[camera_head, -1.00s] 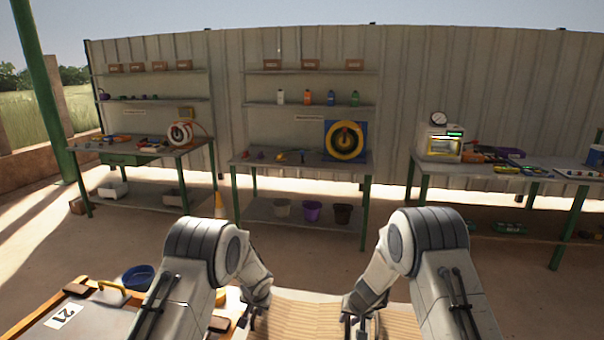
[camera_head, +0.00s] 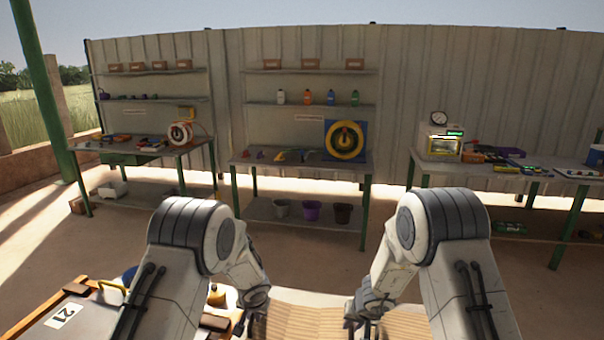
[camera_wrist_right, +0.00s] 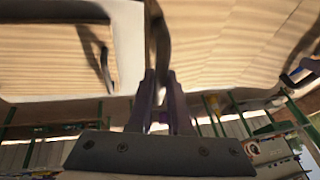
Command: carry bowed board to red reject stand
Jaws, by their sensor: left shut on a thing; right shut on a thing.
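The bowed board (camera_head: 292,322) is a pale, striped wooden panel at the bottom centre of the head view, cut off by the frame edge. My left gripper (camera_head: 247,318) is at its left part and my right gripper (camera_head: 358,322) at its right part. In the right wrist view my right gripper (camera_wrist_right: 162,78) is shut on a dark, upright handle. Striped wood (camera_wrist_right: 230,35) shows there behind and beside the handle. The left gripper's hold is mostly hidden by its own arm. I cannot make out the red reject stand.
Tables with tools (camera_head: 290,157) and an instrument (camera_head: 438,143) line the back wall. The floor between is clear.

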